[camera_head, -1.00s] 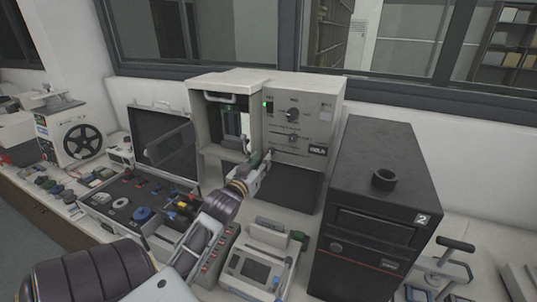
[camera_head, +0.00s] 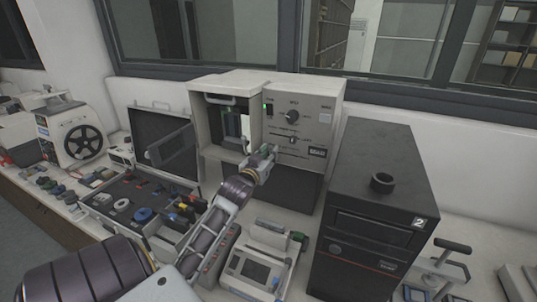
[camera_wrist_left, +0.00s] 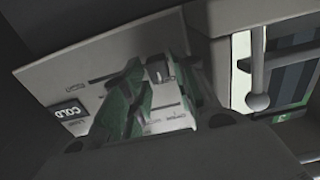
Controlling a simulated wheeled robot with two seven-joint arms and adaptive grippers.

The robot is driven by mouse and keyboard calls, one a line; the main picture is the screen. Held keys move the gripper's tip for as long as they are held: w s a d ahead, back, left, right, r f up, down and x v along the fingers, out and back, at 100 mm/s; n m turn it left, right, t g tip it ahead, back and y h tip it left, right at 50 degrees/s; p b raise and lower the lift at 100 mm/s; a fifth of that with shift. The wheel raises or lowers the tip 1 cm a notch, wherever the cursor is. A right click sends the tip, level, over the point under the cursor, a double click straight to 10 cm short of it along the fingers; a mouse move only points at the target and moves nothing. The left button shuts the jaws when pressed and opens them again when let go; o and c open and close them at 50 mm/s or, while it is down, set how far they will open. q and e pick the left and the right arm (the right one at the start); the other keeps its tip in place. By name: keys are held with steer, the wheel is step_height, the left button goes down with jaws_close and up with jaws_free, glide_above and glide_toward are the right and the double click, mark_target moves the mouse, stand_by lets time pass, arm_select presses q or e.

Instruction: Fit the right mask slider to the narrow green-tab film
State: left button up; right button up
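The grey press (camera_head: 225,80) stands at the back with an open chamber on its left and a control panel (camera_head: 318,115) on its right. Film strips (camera_head: 245,124) show dark in the chamber; part of them and a green patch (camera_wrist_left: 283,117) show in the left wrist view. A small slider knob (camera_head: 293,140) sits on the panel. My left gripper (camera_head: 270,154) is in front of the panel's lower left, below and left of that knob. In the left wrist view its fingers (camera_wrist_left: 160,98) are apart, with a small knob (camera_wrist_left: 160,72) between or behind them. Contact cannot be told.
A black tower (camera_head: 375,200) marked 2 stands to the right of the press. An open case (camera_head: 125,200) of parts lies to the left. A small device with a screen (camera_head: 255,265) stands in front. A round-ended rod (camera_wrist_left: 258,85) crosses the chamber opening.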

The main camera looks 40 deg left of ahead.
mark_target(293, 153)
arm_select(q)
jaws_close()
stand_by(0.4)
steer(key=shift+w+d+p, duration=0.15)
steer(key=shift+w+d, duration=0.25)
steer(key=shift+d, duration=0.9)
steer(key=shift+w+d+p, duration=0.2)
steer(key=shift+w+d, duration=0.25)
steer(key=shift+d, duration=0.8)
steer(key=shift+w+d+p, duration=0.15)
steer(key=shift+w+d, duration=0.25)
steer(key=shift+d, duration=0.9)
jaws_free()
steer(key=shift+s, duration=0.1)
